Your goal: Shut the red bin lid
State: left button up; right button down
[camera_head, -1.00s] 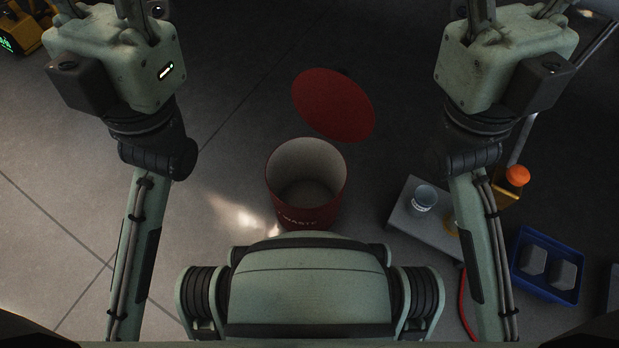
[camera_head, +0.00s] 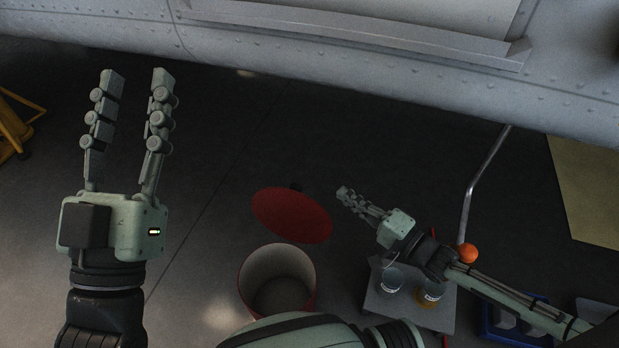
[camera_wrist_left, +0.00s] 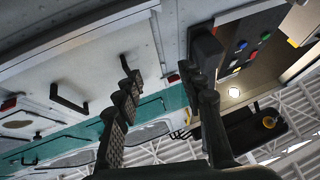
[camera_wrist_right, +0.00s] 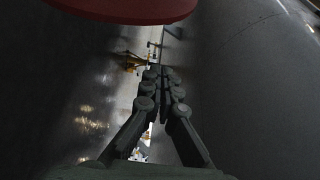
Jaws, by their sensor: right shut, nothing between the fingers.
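The red bin (camera_head: 277,283) stands on the floor, and its pale inside shows from above. Its red lid (camera_head: 292,214) is raised, above and behind the bin's mouth. My right gripper (camera_head: 343,192) is shut and empty, just to the right of the lid, with a gap between them in the picture. In the right wrist view the lid's edge (camera_wrist_right: 125,10) shows at the top, beyond the shut fingers (camera_wrist_right: 162,72). My left gripper (camera_head: 138,75) is open and empty, raised at the left, well away from the bin.
A grey stand (camera_head: 412,307) with clear cups (camera_head: 391,281) is right of the bin, below my right arm. An orange ball (camera_head: 467,253) and a blue tray (camera_head: 500,325) are further right. A riveted grey hull (camera_head: 330,55) crosses the top.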

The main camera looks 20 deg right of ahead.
aim_at(294, 211)
jog(key=b+x, duration=0.2)
jog(key=x, duration=0.8)
pick_arm(q)
jog(key=shift+s+a+r+t+h, duration=0.15)
jog(key=shift+s+a+r+t, duration=0.2)
jog(key=shift+s+r+t, duration=0.25)
jog(key=shift+s+a+r+t+h, duration=0.15)
jog(key=shift+s+a+r+t, duration=0.25)
jog(key=shift+r+t, duration=0.35)
pick_arm(e)
jog(key=shift+s+a, duration=0.6)
jog(key=shift+s, duration=0.2)
jog(key=shift+s+a, duration=0.65)
jog(key=shift+s, duration=0.2)
